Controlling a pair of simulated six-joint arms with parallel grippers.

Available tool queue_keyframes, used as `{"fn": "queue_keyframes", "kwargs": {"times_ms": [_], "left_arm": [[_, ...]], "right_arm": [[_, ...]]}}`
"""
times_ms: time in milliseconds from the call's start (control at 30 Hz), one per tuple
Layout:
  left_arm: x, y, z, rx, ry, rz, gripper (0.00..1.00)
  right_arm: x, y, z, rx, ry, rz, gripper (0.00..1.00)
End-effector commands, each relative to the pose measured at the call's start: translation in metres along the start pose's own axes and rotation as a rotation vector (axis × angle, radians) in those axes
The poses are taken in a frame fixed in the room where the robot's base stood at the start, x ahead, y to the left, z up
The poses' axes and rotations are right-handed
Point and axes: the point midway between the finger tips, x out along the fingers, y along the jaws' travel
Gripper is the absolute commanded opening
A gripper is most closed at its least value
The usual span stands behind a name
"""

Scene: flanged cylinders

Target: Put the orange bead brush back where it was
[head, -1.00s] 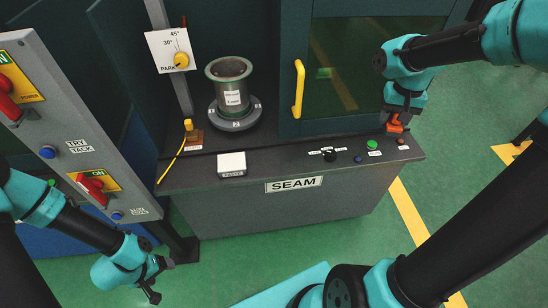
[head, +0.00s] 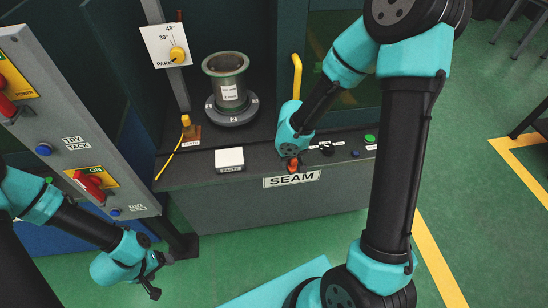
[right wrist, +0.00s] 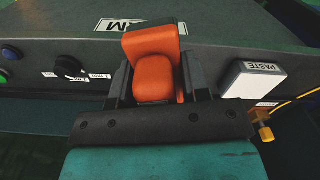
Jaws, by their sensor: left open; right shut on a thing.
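The orange bead brush (head: 292,166) is held at the front edge of the console, just above the SEAM sign. In the right wrist view the brush (right wrist: 152,50) is a blocky orange piece between the two dark fingers. My right gripper (head: 291,160) is shut on it and points down; the brush's lower end is hard to see. My left gripper (head: 155,281) is open and empty, low at the left, in front of the console and away from the brush.
A flanged cylinder (head: 226,68) stands on a numbered round base (head: 232,114). A white PASTE box (head: 230,159) and a yellow-topped EARTH clamp (head: 187,127) with a cable are left of the brush. A black knob (head: 326,150) and a green button (head: 370,139) are right of it. A yellow handle (head: 297,85) stands behind.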

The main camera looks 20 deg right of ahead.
Motion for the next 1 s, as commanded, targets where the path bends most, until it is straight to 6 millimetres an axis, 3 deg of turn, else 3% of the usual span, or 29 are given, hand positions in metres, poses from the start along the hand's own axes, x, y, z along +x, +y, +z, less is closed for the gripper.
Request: {"fn": "queue_keyframes", "kwargs": {"times_ms": [200,433,633,1000], "left_arm": [[0.0,0.0,0.0,0.0,0.0,0.0,0.78],[0.0,0.0,0.0,0.0,0.0,0.0,0.78],[0.0,0.0,0.0,0.0,0.0,0.0,0.78],[0.0,0.0,0.0,0.0,0.0,0.0,0.78]], "right_arm": [[0.022,-0.038,0.013,-0.076,-0.005,0.001,0.2],[0.036,-0.067,0.025,-0.131,-0.002,0.001,0.2],[0.04,-0.076,0.029,-0.146,-0.001,0.001,0.2],[0.041,-0.075,0.027,-0.146,0.001,0.002,0.2]]}}
